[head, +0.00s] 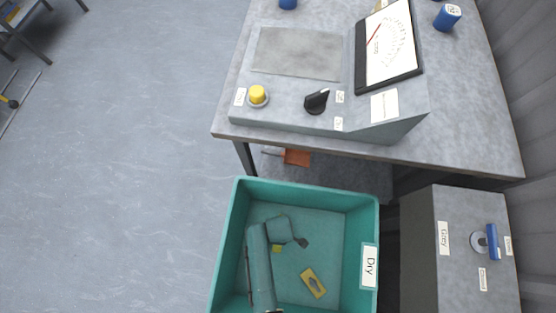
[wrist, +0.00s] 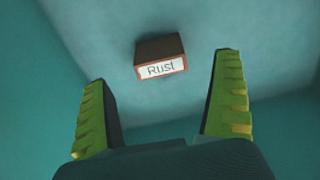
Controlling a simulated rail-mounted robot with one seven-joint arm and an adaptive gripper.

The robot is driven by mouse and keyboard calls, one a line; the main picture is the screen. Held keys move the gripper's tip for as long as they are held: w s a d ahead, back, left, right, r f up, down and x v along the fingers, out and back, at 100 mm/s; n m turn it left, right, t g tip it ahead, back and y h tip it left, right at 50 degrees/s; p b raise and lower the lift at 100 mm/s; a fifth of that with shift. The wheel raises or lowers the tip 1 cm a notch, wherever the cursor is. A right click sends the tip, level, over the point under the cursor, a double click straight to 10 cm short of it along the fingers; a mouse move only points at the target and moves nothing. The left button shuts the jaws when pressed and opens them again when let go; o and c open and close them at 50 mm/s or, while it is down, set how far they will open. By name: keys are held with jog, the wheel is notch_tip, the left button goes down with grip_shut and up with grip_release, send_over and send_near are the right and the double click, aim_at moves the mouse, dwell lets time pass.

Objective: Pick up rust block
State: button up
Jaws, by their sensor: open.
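The rust block (wrist: 160,56) is a small dark brown box with reddish edges and a white label reading "Rust". In the wrist view it rests against a teal surface, ahead of my gripper (wrist: 163,72). My gripper is open, with a green, yellow-edged finger on each side and nothing between them. The block lies beyond the fingertips, apart from both. In the head view my arm reaches down into the teal bin (head: 369,220) labelled "Dry"; I cannot pick out the rust block there with certainty.
Bin walls stand close around my arm. A grey table (head: 480,130) with a meter (head: 388,45), yellow button (head: 258,95) and black knob (head: 316,101) stands behind. A grey cabinet (head: 418,245) is at right.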

jog(key=f+b, duration=0.1)
jog(key=f, duration=0.1)
jog(key=f+b, duration=0.3)
jog(key=shift+w+a+f, duration=0.1)
jog(key=shift+a+f, duration=0.2)
jog(key=shift+r, duration=0.15)
jog(key=c, duration=1.2)
jog(key=shift+r, duration=0.1)
